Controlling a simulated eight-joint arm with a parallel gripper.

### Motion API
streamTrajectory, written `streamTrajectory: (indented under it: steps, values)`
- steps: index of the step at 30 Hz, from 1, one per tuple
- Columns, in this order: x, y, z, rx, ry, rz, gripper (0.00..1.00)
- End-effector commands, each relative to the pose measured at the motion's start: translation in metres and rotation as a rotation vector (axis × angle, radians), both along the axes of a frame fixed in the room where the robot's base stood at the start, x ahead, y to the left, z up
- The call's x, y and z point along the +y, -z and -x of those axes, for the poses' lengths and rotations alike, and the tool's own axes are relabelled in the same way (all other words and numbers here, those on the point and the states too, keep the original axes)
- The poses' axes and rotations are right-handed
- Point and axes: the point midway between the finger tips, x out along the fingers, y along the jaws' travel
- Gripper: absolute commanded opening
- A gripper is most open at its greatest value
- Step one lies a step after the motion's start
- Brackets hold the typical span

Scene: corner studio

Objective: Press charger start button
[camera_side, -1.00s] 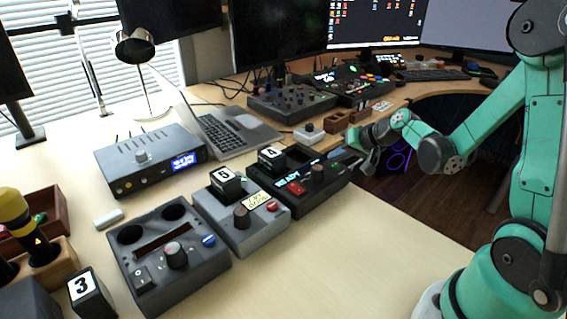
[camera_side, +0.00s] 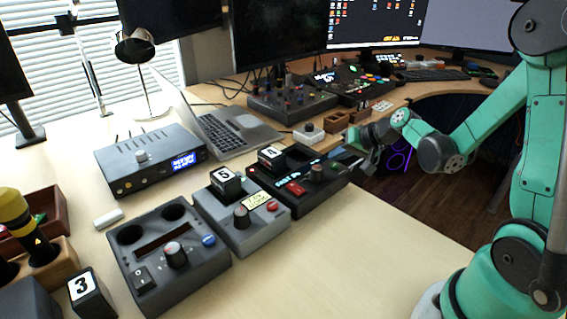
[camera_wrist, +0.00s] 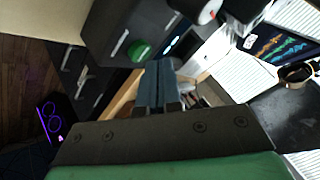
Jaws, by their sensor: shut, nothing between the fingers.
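My gripper (camera_wrist: 158,68) is shut and empty; its two blue-grey fingers lie side by side in the wrist view. A round green button (camera_wrist: 139,50) sits on a dark box just beyond and left of the fingertips, apart from them in the picture; depth is hard to judge. A lit display shows beside it. In the side view my gripper (camera_side: 368,165) is off the right end of a black device (camera_side: 310,196) with a display, a red button and a knob.
A grey box (camera_side: 245,238) with block 5 and a dark grey box (camera_side: 190,268) with a blue button stand to the left. A laptop (camera_side: 235,132) and a power unit (camera_side: 150,160) are behind. The desk edge curves below my arm.

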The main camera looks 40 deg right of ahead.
Motion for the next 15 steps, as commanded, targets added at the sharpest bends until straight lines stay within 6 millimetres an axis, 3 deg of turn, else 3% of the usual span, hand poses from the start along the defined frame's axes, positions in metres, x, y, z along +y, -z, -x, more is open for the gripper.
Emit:
streamTrajectory:
  steps: [8, 15]
  values:
    - [0.0, -0.003, 0.0, 0.0, 0.0, 0.0, 0.0]
    - [0.0, -0.028, 0.0, 0.0, 0.0, 0.0, 0.0]
